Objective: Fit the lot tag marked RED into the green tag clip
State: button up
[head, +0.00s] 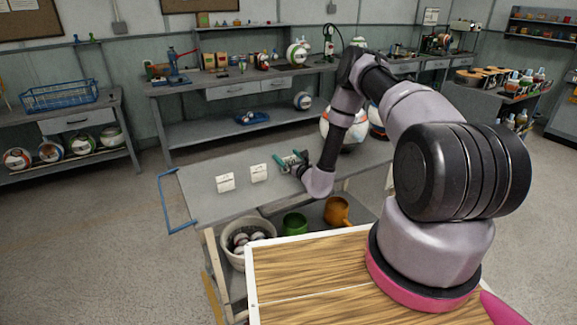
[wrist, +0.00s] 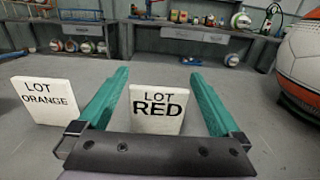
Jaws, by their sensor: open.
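The white lot tag marked RED (wrist: 157,110) stands upright on the grey table, between the two green fingers of my gripper (wrist: 158,100) in the wrist view. The fingers are open, with a gap on each side of the tag. The tag marked ORANGE (wrist: 46,100) stands to the left, outside the fingers. In the head view two white tags stand on the table, one at the left (head: 225,182) and one in the middle (head: 259,173); their print is too small to read. My gripper (head: 287,161) is to their right there. I cannot make out the green tag clip.
The grey cart table (head: 205,205) has a blue handle (head: 168,205) at its left end. A large white and orange ball (wrist: 302,62) stands close on the right. A workbench (head: 215,92) with balls and tools runs along the back wall. The table's left part is clear.

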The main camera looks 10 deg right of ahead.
jog(key=shift+x, duration=1.05)
jog(key=c, duration=1.2)
